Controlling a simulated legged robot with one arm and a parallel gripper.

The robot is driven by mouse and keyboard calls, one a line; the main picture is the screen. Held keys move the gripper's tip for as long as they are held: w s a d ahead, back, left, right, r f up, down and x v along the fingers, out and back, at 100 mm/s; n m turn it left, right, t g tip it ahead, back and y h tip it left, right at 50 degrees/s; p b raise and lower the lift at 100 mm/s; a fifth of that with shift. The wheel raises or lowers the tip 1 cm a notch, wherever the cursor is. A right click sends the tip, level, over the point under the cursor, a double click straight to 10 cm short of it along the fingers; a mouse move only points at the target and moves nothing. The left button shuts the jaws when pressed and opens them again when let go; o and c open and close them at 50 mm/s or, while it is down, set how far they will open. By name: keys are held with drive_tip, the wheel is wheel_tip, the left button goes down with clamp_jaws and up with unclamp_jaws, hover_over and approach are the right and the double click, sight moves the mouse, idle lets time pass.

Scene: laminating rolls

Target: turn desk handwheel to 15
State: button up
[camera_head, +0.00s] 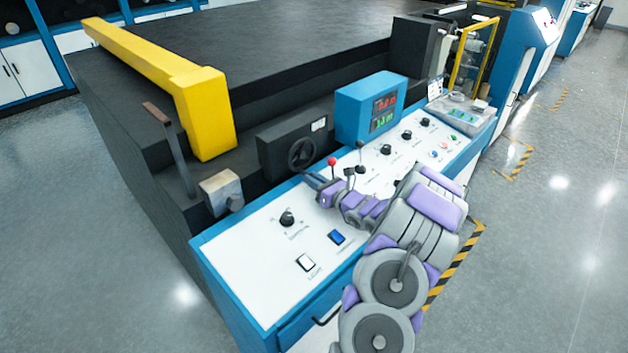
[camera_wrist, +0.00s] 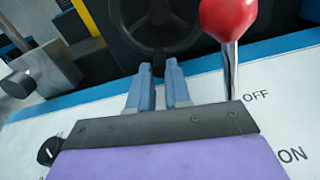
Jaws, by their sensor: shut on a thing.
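The desk handwheel (camera_head: 302,153) is a small black spoked wheel on the front of a dark box at the back of the control desk. In the wrist view the handwheel (camera_wrist: 158,28) is at the top centre, straight ahead of my fingers. My gripper (camera_head: 312,180) reaches over the desk to the wheel's lower edge. In the wrist view my gripper (camera_wrist: 160,70) has its two blue-grey fingers close together, with their tips at the wheel's lower rim. The fingers are shut on the rim. I cannot read any number for the wheel's setting.
A red-knobbed lever (camera_head: 331,162) stands just right of my gripper, close to the fingers in the wrist view (camera_wrist: 229,18). A blue display box (camera_head: 366,105) with red and green digits is farther right. The white desk panel (camera_head: 262,267) has knobs and switches.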

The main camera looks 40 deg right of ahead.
clamp_jaws()
drive_tip(key=shift+r, duration=0.15)
drive_tip(key=shift+w+d+r+n+p, duration=0.1)
drive_tip(key=shift+w+r+n+p, duration=0.35)
drive_tip(key=shift+p, duration=0.45)
drive_tip(key=shift+s+d+p, duration=0.1)
drive_tip(key=shift+s+p, duration=0.05)
drive_tip(key=shift+p, duration=0.2)
drive_tip(key=shift+s+d+f+n+p, duration=0.15)
drive_tip(key=shift+f+n+p, duration=0.15)
drive_tip(key=shift+f+n, duration=0.25)
drive_tip(key=shift+s+d+f+n+b, duration=0.15)
drive_tip(key=shift+d+f+n+b, duration=0.25)
drive_tip(key=shift+n, duration=0.5)
drive_tip(key=shift+r, duration=0.1)
